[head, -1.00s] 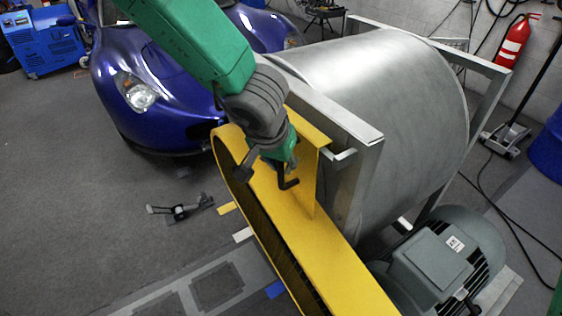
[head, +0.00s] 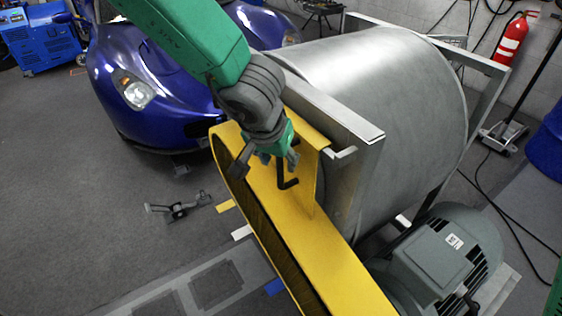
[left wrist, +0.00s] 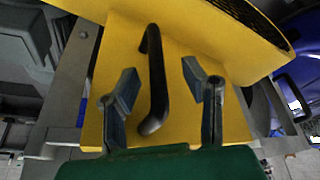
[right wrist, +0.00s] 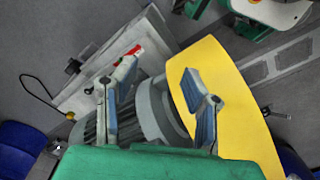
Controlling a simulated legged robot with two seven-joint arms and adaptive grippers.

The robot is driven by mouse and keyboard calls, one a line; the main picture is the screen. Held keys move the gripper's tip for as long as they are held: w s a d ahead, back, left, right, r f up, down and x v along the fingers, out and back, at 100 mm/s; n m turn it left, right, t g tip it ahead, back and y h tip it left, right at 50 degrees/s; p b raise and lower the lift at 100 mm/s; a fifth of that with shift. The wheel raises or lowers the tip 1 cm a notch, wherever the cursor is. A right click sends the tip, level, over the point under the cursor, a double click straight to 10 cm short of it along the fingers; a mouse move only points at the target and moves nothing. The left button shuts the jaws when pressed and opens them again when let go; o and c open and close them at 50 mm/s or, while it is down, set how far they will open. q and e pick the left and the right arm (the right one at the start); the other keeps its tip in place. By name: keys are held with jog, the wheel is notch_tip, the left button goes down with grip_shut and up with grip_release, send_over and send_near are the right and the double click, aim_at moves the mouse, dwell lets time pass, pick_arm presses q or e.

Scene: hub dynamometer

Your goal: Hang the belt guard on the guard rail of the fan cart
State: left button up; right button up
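The yellow belt guard (head: 290,235) is a long curved shell standing tilted along the near side of the fan cart. Its upper flange meets the grey guard rail (head: 343,153), whose end shows just past it; the contact is partly hidden. The black handle (head: 287,182) on the guard also shows in the left wrist view (left wrist: 156,80). My left gripper (head: 274,160) is at this handle, its fingers open on either side with gaps. My right gripper (right wrist: 160,72) is open and empty, with the guard (right wrist: 222,95) beyond its right finger.
The cart's large silver drum (head: 385,110) and grey motor (head: 440,255) stand right of the guard. A blue car (head: 165,70) is behind left. A red extinguisher (head: 511,40) hangs at the back.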

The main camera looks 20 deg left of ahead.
pick_arm(q)
jog(key=v, duration=1.1)
jog(key=s+a+f+y, duration=0.15)
jog(key=a+f, duration=0.25)
jog(key=f, duration=0.6)
jog(key=s+a+f+y, duration=0.15)
jog(key=a+f, duration=0.25)
jog(key=f, duration=0.6)
jog(key=s+a+f+g+h, duration=0.1)
jog(key=s+a+f+g, duration=0.1)
jog(key=s+f, duration=0.5)
jog(key=s+a+f+g+h, duration=0.1)
jog(key=s+f, duration=0.6)
jog(key=s, duration=0.6)
jog(key=shift+s+a+g+h, duration=0.3)
jog(key=shift+s+a+g, duration=0.05)
jog(key=shift+s+g, duration=0.05)
jog(key=shift+w+f, duration=0.15)
jog(key=shift+w+d, duration=0.1)
